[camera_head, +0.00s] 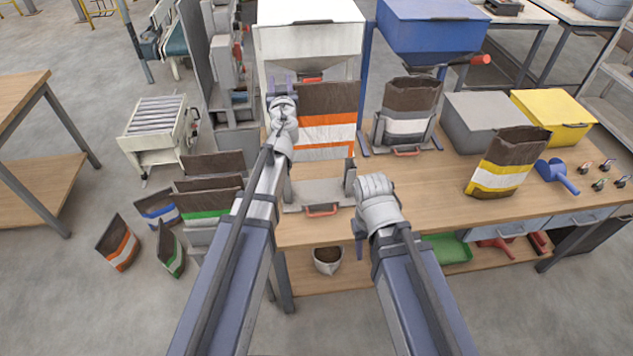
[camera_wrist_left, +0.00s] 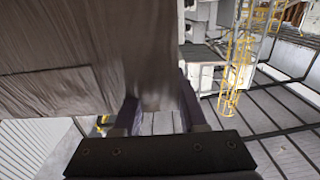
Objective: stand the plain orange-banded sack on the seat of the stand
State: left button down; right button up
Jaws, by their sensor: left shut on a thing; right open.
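The brown sack with orange and white bands (camera_head: 328,128) is upright in the head view. My left gripper (camera_head: 281,82) is shut on its upper left edge; in the left wrist view the sack's brown side (camera_wrist_left: 75,70) fills the upper left beside the fingers (camera_wrist_left: 160,112). The stand (camera_head: 320,192), grey with two uprights and a red handle, is on the bench. The sack's lower edge appears just above the seat; I cannot tell whether they touch. My right gripper (camera_head: 360,240) is open and empty at the bench's front edge, right of the stand.
A second stand holds a white-banded sack (camera_head: 406,112). White (camera_head: 310,40) and blue (camera_head: 430,30) hoppers stand behind. A yellow-banded sack (camera_head: 505,165), blue scoop (camera_head: 557,175) and grey bin (camera_head: 485,122) are at right. Another orange-banded sack (camera_head: 117,245) is on the floor at left.

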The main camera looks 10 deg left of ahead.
pick_arm(q)
notch_tip(320, 180, down, 18)
jog(key=b, duration=1.8)
jog(key=shift+d, duration=0.1)
jog(key=shift+f, duration=0.1)
jog(key=shift+c, duration=2.3)
grip_release()
jog(key=v, duration=1.2)
jog(key=shift+r, duration=0.25)
jog(key=shift+s, duration=0.1)
